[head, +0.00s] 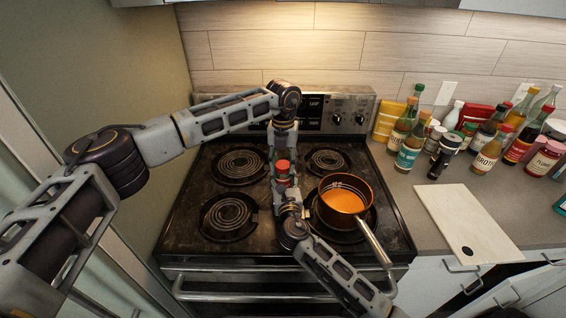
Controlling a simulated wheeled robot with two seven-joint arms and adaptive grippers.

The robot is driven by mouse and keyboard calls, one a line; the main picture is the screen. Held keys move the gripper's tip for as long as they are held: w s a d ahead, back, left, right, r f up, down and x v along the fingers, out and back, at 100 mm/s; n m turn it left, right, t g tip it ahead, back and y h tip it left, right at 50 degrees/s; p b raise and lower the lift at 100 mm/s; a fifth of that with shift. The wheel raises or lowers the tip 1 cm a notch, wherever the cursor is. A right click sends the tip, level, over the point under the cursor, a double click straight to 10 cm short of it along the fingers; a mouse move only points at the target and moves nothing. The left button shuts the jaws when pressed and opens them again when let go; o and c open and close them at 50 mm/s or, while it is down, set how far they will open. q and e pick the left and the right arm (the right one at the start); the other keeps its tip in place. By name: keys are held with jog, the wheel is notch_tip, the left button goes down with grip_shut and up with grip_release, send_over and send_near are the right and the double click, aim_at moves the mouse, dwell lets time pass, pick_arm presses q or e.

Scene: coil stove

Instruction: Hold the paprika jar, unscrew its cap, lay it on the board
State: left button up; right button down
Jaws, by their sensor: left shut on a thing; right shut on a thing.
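The paprika jar (283,179) is small and upright, with a red cap (283,164) on top. It is between my two grippers, over the middle of the stove top. My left gripper (283,153) reaches in from the back and is shut at the cap's height. My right gripper (286,190) reaches in from the front and is shut on the jar's body lower down. The fingers are small and partly hidden, so the exact contact is unclear. I cannot tell whether the cap is loose. The pale board (465,215) lies bare on the right counter.
A copper pot (342,196) of orange liquid sits on the front right burner, its handle pointing to the front right. A dark grinder (444,157) stands behind the board. Several bottles and jars (490,153) crowd the back right counter. The left burners (238,165) are empty.

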aim_at(283, 164)
pick_arm(q)
jog(key=shift+n, duration=1.9)
jog(key=shift+w, duration=0.1)
jog(key=shift+r, duration=1.2)
jog(key=shift+r, duration=1.95)
pick_arm(e)
jog(key=c, duration=0.6)
grip_release()
jog(key=shift+s+d, duration=0.25)
jog(key=shift+s, duration=1.75)
jog(key=shift+s+d, duration=0.25)
jog(key=shift+s, duration=1.7)
jog(key=shift+s+d, duration=0.25)
jog(key=shift+s, duration=1.75)
